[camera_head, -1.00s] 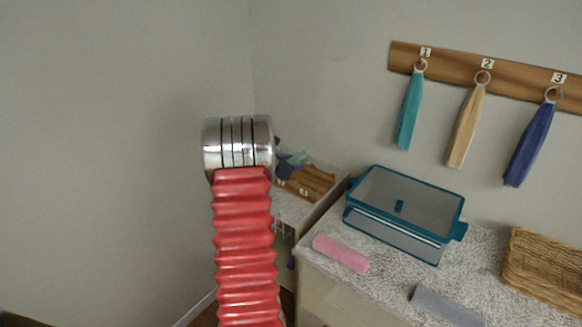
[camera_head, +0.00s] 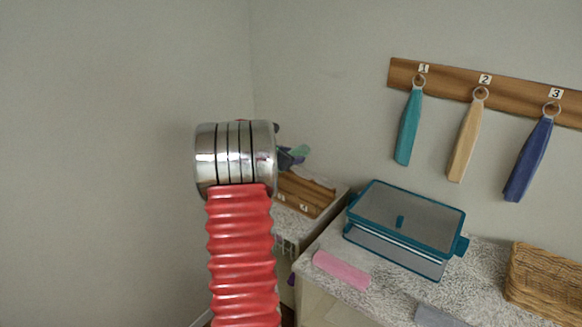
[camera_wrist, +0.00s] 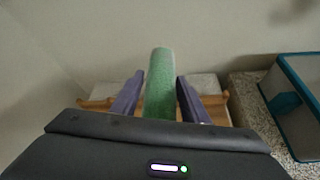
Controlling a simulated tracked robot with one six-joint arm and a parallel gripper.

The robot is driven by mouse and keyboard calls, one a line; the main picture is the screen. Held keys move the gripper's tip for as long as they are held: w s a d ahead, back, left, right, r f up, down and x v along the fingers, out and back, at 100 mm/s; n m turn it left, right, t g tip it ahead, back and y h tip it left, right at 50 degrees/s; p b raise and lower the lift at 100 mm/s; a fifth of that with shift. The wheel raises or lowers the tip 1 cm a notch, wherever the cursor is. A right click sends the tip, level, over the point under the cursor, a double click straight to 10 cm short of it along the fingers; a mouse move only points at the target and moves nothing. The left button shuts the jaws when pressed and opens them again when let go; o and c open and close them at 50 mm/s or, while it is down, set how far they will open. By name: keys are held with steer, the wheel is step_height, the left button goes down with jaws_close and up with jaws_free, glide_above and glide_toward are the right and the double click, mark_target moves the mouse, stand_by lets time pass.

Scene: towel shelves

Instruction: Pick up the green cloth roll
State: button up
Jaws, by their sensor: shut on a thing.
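The green cloth roll (camera_wrist: 160,80) is between the two purple fingers of my gripper (camera_wrist: 157,95) in the wrist view. My gripper is shut on it, and the roll's far end sticks out beyond the fingertips. In the head view a small part of the green roll (camera_head: 300,151) shows beside the dark gripper (camera_head: 288,158), behind my arm's metal joint. The roll appears raised above the wooden tray (camera_head: 306,190). Most of the gripper is hidden by my arm in the head view.
A pink roll (camera_head: 341,270) and a grey roll (camera_head: 438,317) lie on the speckled counter (camera_head: 385,294). A teal-rimmed bin (camera_head: 405,225) and a wicker basket (camera_head: 545,282) stand there. Teal, tan and blue towels hang from a wooden rack (camera_head: 445,82) on the wall.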

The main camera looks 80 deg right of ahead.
steer(key=shift+r, duration=0.25)
stand_by(0.4)
steer(key=w+a+f+n+t, duration=0.2)
steer(key=w+a, duration=0.6)
steer(key=w, duration=0.3)
steer(key=w+a+f+n+t, duration=0.25)
steer(key=w+a, duration=0.45)
steer(key=w, duration=0.5)
steer(key=w+a+f+n+t, duration=0.1)
steer(key=w+a+n+t, duration=0.1)
steer(key=w+a, duration=0.65)
steer(key=w+a+f+n+t, duration=0.25)
steer(key=w+a, duration=0.25)
steer(key=a, duration=0.6)
steer(key=w+a+f+n+t+y, duration=0.1)
steer(key=w+a+n+t+y, duration=0.15)
steer(key=a, duration=0.95)
steer(key=w+a+f+n+t+y, duration=0.1)
steer(key=w+a+f+n+t, duration=0.15)
steer(key=a, duration=0.95)
steer(key=s+a+f+n+t+y, duration=0.1)
steer(key=a+n+y, duration=0.1)
steer(key=a, duration=0.7)
steer(key=s+a+f+n+t+y, duration=0.1)
steer(key=s+a+n+y, duration=0.1)
steer(key=a, duration=0.8)
steer(key=shift+a+y, duration=0.3)
steer(key=shift+y, duration=0.15)
